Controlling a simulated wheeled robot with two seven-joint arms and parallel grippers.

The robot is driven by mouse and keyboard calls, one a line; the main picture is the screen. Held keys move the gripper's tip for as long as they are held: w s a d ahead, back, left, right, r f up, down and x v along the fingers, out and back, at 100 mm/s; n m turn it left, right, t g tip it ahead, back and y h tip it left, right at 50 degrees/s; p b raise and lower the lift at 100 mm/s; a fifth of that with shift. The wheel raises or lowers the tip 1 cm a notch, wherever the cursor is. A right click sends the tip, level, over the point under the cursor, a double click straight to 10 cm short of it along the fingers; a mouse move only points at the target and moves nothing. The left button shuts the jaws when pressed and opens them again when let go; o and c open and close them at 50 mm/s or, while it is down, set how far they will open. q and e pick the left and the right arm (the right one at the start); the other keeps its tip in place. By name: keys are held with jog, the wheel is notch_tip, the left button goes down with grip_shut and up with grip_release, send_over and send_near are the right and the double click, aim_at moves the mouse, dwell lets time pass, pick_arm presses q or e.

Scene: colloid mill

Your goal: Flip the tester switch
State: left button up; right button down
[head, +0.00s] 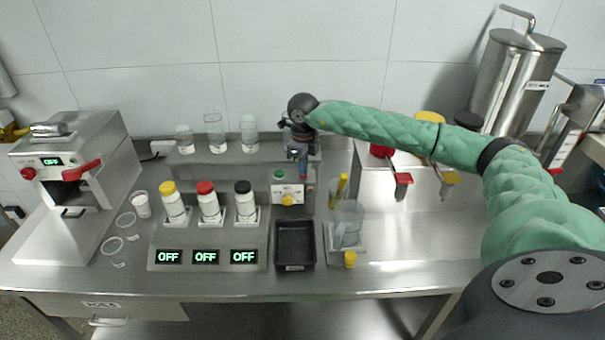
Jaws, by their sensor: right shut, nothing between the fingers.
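A small white box (286,190), which looks like the tester, stands at the back middle of the steel bench. It has a green button or lamp (279,174) on top and a yellow knob (288,200) on its front. The position of its switch is too small to make out. My right gripper (302,170) points down just above and behind the box's right side, shut and empty. I cannot tell whether it touches the box. My left gripper is not in view.
Bottles with yellow, red and black caps stand on a rack (160,256) with several OFF displays. A black tray (295,262) lies in front of the box. A clear jug (347,225) stands to the right. A machine (75,185) fills the left end.

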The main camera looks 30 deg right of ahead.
jog(key=shift+f, duration=0.2)
jog(key=shift+r+p, duration=0.6)
jog(key=shift+r, duration=2.95)
jog(key=shift+f, duration=0.1)
